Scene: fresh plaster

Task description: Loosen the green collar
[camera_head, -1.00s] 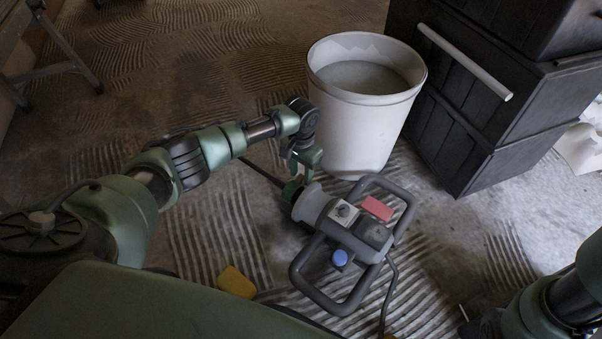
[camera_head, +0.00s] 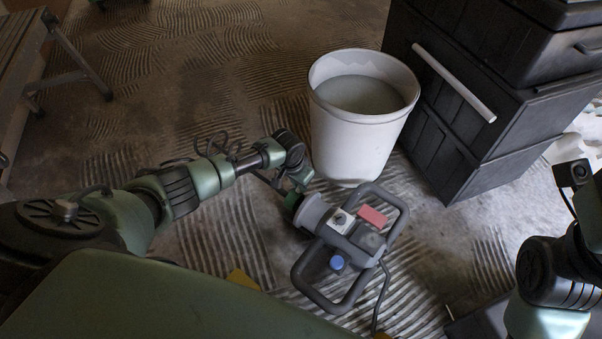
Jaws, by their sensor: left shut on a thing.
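A grey hand-held mixer (camera_head: 352,240) with two loop handles lies on the floor, with a red switch (camera_head: 373,215) and a blue knob (camera_head: 337,263) on its body. The green collar (camera_head: 292,200) is at its far-left end, mostly hidden by my left gripper. My left gripper (camera_head: 298,183) reaches in from the left and is shut on the green collar. Its fingertips are small and partly hidden here. My right arm shows at the right edge, but its gripper is out of the picture.
A white bucket (camera_head: 345,145) with pale contents stands just behind the mixer. Black stacked boxes (camera_head: 455,120) with a white bar stand at the back right. A yellow thing (camera_head: 243,279) is partly hidden by my body. A cable runs from the mixer toward the front.

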